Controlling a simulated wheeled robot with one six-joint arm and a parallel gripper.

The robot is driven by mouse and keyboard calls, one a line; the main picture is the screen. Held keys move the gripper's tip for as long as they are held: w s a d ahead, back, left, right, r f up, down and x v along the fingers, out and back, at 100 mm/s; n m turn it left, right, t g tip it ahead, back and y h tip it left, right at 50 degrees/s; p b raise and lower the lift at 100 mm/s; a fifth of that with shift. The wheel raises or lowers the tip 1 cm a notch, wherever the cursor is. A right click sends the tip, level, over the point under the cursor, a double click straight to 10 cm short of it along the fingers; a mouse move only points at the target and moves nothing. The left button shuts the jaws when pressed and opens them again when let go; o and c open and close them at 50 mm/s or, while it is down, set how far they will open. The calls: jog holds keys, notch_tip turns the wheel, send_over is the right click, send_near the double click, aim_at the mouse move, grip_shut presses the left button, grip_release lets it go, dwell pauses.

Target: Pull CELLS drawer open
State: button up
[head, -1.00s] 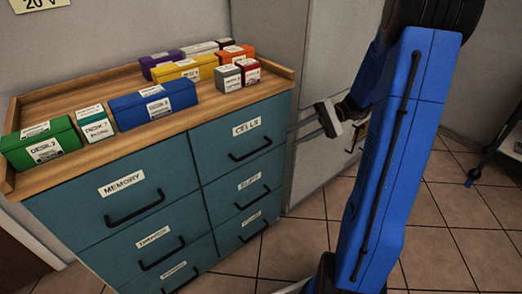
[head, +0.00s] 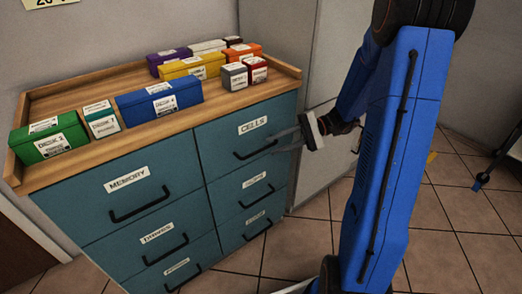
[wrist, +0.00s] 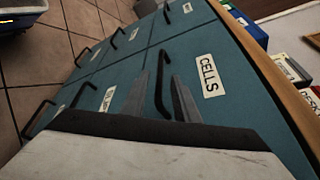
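The CELLS drawer (head: 220,136) is the top right drawer of the teal cabinet and is shut. Its white label sits above a black bar handle (head: 255,151). My gripper (head: 278,141) is just in front of the drawer's right part, close to the handle's right end. In the wrist view, my gripper (wrist: 161,98) is open, with two grey fingers apart. The handle (wrist: 160,80) shows between the fingers in that picture. I cannot tell whether the fingers touch it or how deep they reach around it.
The MEMORY drawer (head: 126,190) is to the left, with more shut drawers below. Coloured boxes, including a blue one (head: 160,101), stand on the wooden top (head: 70,86). A grey tall cabinet (head: 268,50) stands behind on the right. Tiled floor (head: 310,240) is open in front.

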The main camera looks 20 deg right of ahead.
aim_at(265, 148)
jog(key=shift+x, duration=3.1)
grip_shut()
